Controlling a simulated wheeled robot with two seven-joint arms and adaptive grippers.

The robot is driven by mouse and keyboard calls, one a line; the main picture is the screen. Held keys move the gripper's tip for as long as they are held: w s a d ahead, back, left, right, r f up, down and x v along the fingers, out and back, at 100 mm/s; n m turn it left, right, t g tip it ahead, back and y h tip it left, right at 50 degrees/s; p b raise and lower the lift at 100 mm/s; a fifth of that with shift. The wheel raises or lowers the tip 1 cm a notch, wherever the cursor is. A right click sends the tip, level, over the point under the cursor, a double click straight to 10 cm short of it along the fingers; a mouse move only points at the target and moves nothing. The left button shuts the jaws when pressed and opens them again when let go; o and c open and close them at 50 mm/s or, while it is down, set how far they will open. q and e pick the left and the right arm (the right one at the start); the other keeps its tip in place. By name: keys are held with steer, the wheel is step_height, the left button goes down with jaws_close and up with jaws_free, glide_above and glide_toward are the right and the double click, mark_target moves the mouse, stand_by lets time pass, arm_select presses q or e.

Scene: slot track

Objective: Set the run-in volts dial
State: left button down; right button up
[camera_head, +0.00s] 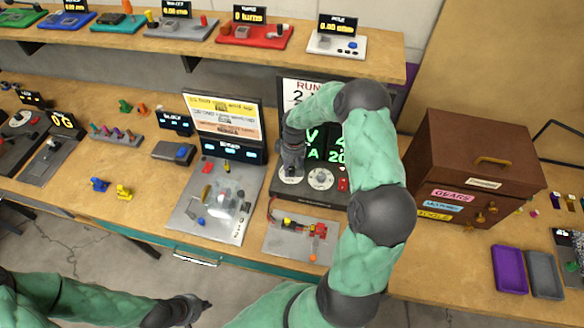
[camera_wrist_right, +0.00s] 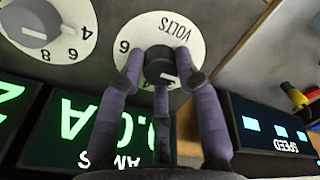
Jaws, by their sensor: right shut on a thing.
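The run-in station (camera_head: 345,197) is a dark panel with green displays under a white sign, partly hidden by my right arm. Its volts dial (camera_wrist_right: 152,22) is a white disc marked VOLTS with a dark knob (camera_wrist_right: 162,66), seen upside down in the right wrist view. My right gripper (camera_wrist_right: 160,78) has its fingers closed around this knob. In the head view, my right gripper (camera_head: 291,172) covers most of the dial. The voltage digits are hidden. My left gripper (camera_head: 197,304) hangs at the lower left, away from the bench; its finger opening is unclear.
A second white dial (camera_head: 320,179) and a red switch (camera_head: 343,185) sit right of the gripped dial. A grey plate with small parts (camera_head: 300,240) lies in front. A speed unit (camera_wrist_right: 270,135) stands close beside the station. A brown drawer cabinet (camera_head: 470,150) stands to the right.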

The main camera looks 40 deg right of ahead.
mark_target(293, 168)
steer(key=shift+w+r, duration=0.1)
steer(key=shift+w, duration=0.05)
steer(key=o, duration=1.1)
steer(key=shift+o, duration=0.2)
step_height(293, 168, up, 12)
steer(key=shift+d, duration=0.35)
